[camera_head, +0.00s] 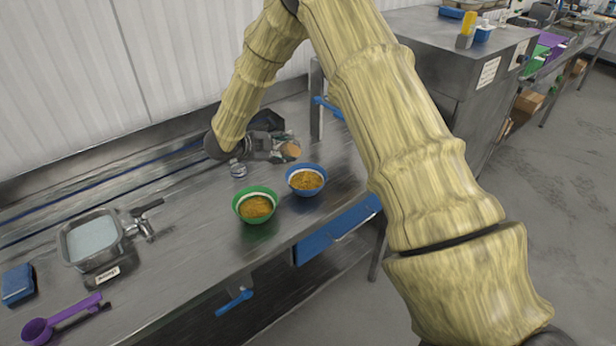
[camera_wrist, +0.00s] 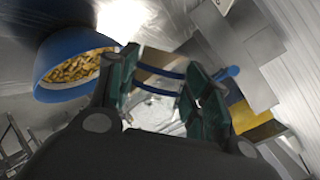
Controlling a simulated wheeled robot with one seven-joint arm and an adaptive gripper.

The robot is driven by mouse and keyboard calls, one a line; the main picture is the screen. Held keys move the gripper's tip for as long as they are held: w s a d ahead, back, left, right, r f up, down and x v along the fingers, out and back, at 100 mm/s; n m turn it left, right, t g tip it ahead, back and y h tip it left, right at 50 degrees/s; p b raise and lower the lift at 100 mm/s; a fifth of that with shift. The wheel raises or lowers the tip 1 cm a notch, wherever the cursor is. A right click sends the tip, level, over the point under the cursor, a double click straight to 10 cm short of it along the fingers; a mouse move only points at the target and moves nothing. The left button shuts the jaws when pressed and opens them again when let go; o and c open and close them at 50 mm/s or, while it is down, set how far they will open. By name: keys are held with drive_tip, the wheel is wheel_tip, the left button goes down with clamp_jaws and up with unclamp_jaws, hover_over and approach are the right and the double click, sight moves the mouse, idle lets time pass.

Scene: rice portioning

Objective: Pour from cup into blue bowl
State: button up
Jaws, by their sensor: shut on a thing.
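The blue bowl (camera_head: 307,192) stands on the steel counter and holds orange-brown grains. It also shows at the upper left of the wrist view (camera_wrist: 50,70), with the grains at its open side. My gripper (camera_head: 278,147) is above and behind the blue bowl, a little to its left. It is shut on a cup (camera_head: 291,151), which looks clear and tilted, with a tan-orange patch at its end. In the wrist view, the cup shows faintly between the fingers of my gripper (camera_wrist: 160,88). I cannot tell how much is in the cup.
A green bowl (camera_head: 257,220) with similar grains stands left of the blue bowl. A small metal container (camera_head: 238,170) stands behind it. A steel pan (camera_head: 72,255), purple scoop (camera_head: 40,328) and blue block (camera_head: 17,286) are at the left. The front counter edge lies close to the bowls.

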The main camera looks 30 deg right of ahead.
drive_tip(key=shift+s+r, duration=0.15)
drive_tip(key=shift+w+a+t+b, duration=0.15)
drive_tip(key=shift+w+t+b, duration=0.15)
drive_tip(key=shift+b, duration=0.05)
drive_tip(key=shift+s+m, duration=0.3)
drive_tip(key=shift+w+f+b, duration=0.25)
drive_tip(key=shift+f+b, duration=0.05)
drive_tip(key=shift+b, duration=0.25)
drive_tip(key=shift+s+r, duration=0.1)
drive_tip(key=shift+s, duration=0.15)
drive_tip(key=shift+w+f+m+t+b, duration=0.2)
drive_tip(key=shift+m+t+b, duration=0.1)
drive_tip(key=shift+b, duration=0.2)
drive_tip(key=shift+s+r, duration=0.1)
drive_tip(key=shift+s, duration=0.1)
drive_tip(key=shift+b, duration=0.4)
drive_tip(key=shift+m+t+b, duration=0.3)
drive_tip(key=shift+b, duration=0.05)
